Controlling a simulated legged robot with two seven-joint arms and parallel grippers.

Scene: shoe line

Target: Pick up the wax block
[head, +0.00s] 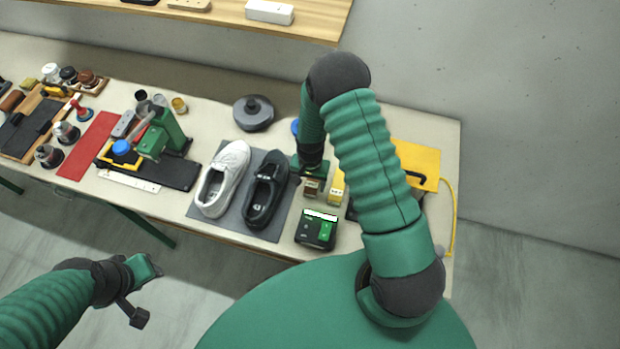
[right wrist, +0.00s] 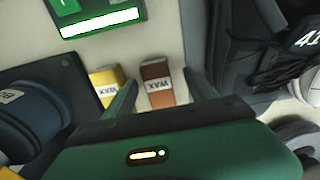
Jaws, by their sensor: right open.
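Two small wax blocks lie on the table right of the black shoe. The brown wax block (head: 311,188) also shows in the right wrist view (right wrist: 157,82), with a white "WAX" label. The yellow wax block (head: 337,184) stands beside it and appears left of it in the right wrist view (right wrist: 105,86). My right gripper (head: 310,179) is open above the brown block. In the right wrist view its fingers (right wrist: 160,77) lie on either side of the brown block, with the yellow one outside them; contact cannot be told. My left gripper (head: 148,291) is open and empty, away from the table.
A black and green device (head: 317,230) with a white display sits in front of the blocks. The white shoe (head: 222,180) and black shoe (head: 265,188) rest on a grey mat (head: 212,217). A dark blue jar (right wrist: 25,120) stands near the yellow block.

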